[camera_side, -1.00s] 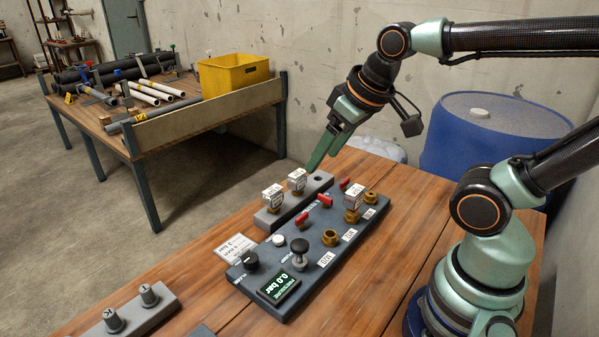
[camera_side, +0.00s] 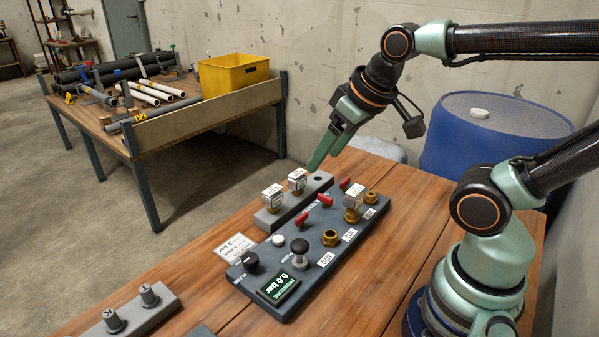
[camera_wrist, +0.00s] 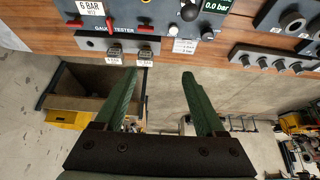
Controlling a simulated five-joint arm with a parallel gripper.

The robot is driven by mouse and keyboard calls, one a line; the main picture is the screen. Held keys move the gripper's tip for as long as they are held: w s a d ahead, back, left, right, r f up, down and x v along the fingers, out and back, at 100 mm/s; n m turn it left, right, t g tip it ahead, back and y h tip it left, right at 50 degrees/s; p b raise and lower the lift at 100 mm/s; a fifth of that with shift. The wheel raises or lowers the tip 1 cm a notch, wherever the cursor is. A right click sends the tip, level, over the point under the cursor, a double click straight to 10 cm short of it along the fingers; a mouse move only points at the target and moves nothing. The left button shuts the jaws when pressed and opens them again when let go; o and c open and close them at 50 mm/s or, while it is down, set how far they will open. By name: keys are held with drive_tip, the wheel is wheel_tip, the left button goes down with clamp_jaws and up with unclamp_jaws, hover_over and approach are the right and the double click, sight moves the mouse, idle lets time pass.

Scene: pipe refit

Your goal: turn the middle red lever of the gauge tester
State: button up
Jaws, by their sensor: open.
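The gauge tester (camera_side: 290,243) is a dark blue-grey panel on the wooden bench in the side view. Its middle red lever (camera_side: 325,201) stands between the near red lever (camera_side: 302,219) and the far red lever (camera_side: 345,184). A boxy gauge (camera_side: 354,196) sits on one brass port. My gripper (camera_side: 322,162) is open and empty, above and behind the far end of the tester, apart from the levers. In the wrist view, both fingers of my gripper (camera_wrist: 160,75) are spread, and part of the tester (camera_wrist: 160,14) shows at the top.
A grey rack (camera_side: 268,219) beside the tester holds two gauges (camera_side: 297,180). A display (camera_side: 279,287) reads 0.0 bar. A grey block with knobs (camera_side: 130,318) lies at the near left. A blue drum (camera_side: 480,135) stands behind the bench.

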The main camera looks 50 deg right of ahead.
drive_tip(key=c, duration=0.5)
drive_tip(key=g, duration=0.6)
hover_over(325, 196)
wheel_tip(325, 196, down, 8)
wheel_tip(325, 196, down, 12)
drive_tip(key=shift+f, duration=0.1)
clamp_jaws()
